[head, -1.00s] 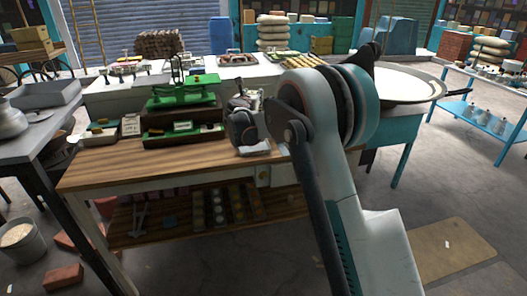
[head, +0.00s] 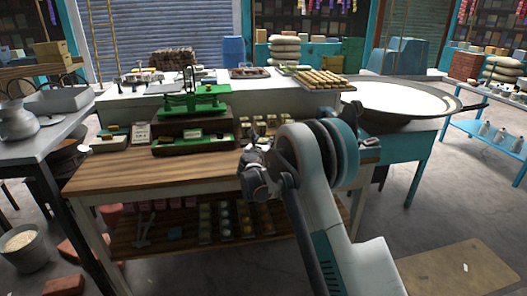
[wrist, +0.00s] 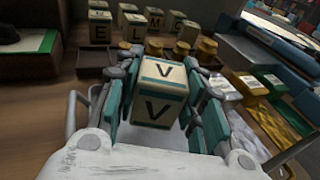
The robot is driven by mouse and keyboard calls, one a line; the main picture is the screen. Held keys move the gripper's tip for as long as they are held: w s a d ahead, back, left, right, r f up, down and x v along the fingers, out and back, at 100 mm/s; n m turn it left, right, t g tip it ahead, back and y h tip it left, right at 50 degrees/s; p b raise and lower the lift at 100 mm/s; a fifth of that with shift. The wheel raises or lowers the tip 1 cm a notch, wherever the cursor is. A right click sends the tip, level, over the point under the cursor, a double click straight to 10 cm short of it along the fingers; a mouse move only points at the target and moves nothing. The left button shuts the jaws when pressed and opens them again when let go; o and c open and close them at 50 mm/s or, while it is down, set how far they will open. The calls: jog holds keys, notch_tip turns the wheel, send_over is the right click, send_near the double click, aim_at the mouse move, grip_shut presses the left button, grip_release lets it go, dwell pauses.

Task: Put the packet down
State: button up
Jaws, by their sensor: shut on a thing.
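The packet (wrist: 159,92) is a cream, box-shaped block with a dark V on two visible faces and green edging. In the wrist view it sits between the two finger sets of my gripper (wrist: 163,108), which is shut on it. In the head view my gripper (head: 253,168) is over the right part of the wooden bench (head: 130,172). The packet cannot be made out there. Whether its underside touches anything is hidden.
Behind the packet are several lettered blocks (wrist: 100,28) and brass-coloured cylinders (wrist: 206,51). Coloured packets (wrist: 250,86) lie to its right. A green scale (head: 193,103) stands on the bench's back left. Bare wood lies along the bench front. A large round pan (head: 400,98) is at right.

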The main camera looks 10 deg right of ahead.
jog(key=shift+f, duration=1.15)
jog(key=shift+f+b, duration=0.15)
jog(key=shift+b, duration=0.2)
jog(key=o, duration=1.2)
jog(key=shift+c, duration=0.2)
